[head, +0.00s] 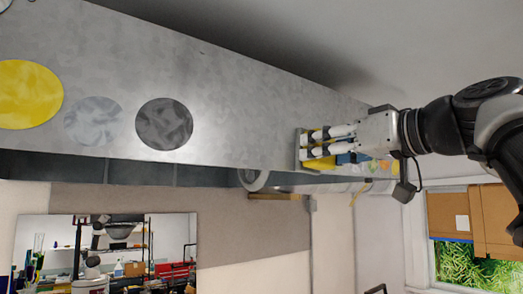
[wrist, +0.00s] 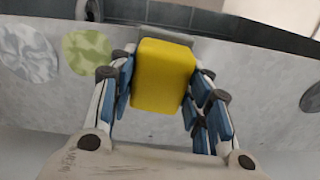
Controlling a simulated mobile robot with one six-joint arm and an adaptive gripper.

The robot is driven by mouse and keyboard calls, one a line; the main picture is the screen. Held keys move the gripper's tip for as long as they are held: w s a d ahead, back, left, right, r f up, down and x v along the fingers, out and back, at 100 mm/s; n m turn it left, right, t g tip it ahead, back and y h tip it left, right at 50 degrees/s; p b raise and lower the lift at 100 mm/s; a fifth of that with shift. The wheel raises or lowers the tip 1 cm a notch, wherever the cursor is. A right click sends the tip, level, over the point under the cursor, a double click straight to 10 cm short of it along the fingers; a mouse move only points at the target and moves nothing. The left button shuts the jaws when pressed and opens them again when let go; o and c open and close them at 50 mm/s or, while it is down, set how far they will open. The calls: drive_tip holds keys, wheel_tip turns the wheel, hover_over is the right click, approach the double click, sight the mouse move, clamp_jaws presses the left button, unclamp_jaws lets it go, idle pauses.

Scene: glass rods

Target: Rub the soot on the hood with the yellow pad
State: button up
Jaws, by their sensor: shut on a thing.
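The hood is a long grey metal face (head: 235,115) across the head view, with several round patches on it. A dark grey, mottled patch that looks like the soot (head: 164,123) lies left of my gripper; part of a dark patch also shows at the right edge of the wrist view (wrist: 311,98). My gripper (head: 308,146) is at the right part of the hood face, shut on the yellow pad (wrist: 163,76). The pad sits between the fingers, with a grey plate at its far end. I cannot tell whether it touches the hood.
A yellow patch (head: 28,94) and a pale grey patch (head: 93,121) lie left of the dark one. A green patch (wrist: 87,52) and a pale marbled patch (wrist: 28,52) show in the wrist view. The hood face between gripper and dark patch is bare.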

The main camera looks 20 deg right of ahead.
drive_tip(key=shift+d, duration=0.1)
idle(1.4)
drive_tip(key=shift+b+v, duration=0.8)
drive_tip(key=shift+v, duration=2)
drive_tip(key=shift+v, duration=1.45)
